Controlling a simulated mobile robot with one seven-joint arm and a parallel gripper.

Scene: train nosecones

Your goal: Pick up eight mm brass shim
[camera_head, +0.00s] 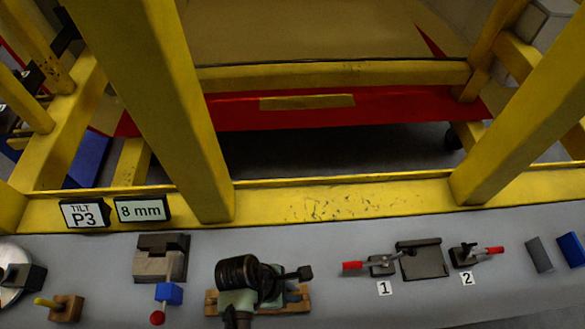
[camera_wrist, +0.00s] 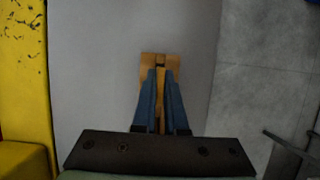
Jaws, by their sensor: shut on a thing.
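My gripper (camera_wrist: 160,72) points down in the wrist view, its two blue fingers close together with a narrow brass-coloured strip between them. This strip looks like the brass shim (camera_wrist: 161,92); the fingers hide most of it. A tan wooden-looking block (camera_wrist: 148,58) shows around and beyond the fingertips; a dark slot is visible near its middle. I cannot tell whether the shim still touches the block. In the head view the gripper (camera_head: 291,296) is over the same block (camera_head: 212,301) on the grey bench, and my wrist covers most of it. The shim is hidden there.
On the grey bench (camera_head: 340,310) a grey block (camera_head: 160,262) stands left and red-handled clamps flank a dark plate (camera_head: 423,261) right. Grey (camera_head: 539,254) and blue (camera_head: 571,249) blocks lie far right. A yellow frame with an "8 mm" sign (camera_head: 141,208) rises behind.

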